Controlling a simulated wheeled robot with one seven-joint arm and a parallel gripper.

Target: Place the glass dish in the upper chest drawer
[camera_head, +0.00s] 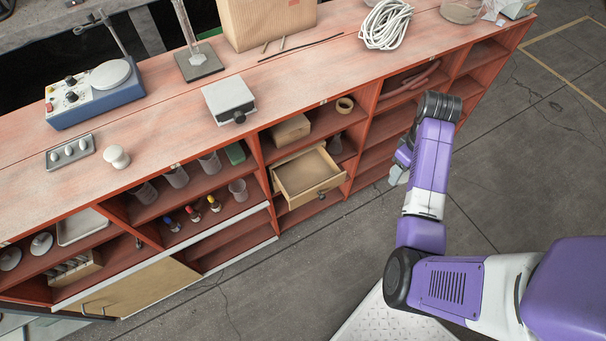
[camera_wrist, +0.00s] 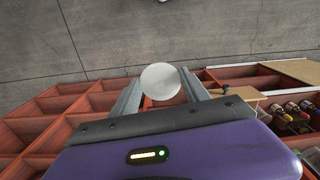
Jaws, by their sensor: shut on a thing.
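My gripper (camera_wrist: 160,84) is shut on the glass dish (camera_wrist: 160,80), a pale round disc between the fingers in the wrist view. In the head view my gripper (camera_head: 400,165) hangs in front of the shelves, mostly hidden by my arm, with a small pale part of the dish (camera_head: 397,177) showing below it. The small wooden chest (camera_head: 291,130) stands in a shelf bay. Its upper drawer (camera_head: 308,176) is pulled out and looks empty, with a dark knob on its front. My gripper and the dish are to the right of the drawer, apart from it.
The red shelf unit (camera_head: 365,125) has open bays and upright dividers beside the chest. A grey device (camera_head: 229,100) sits on top. Floor in front is clear.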

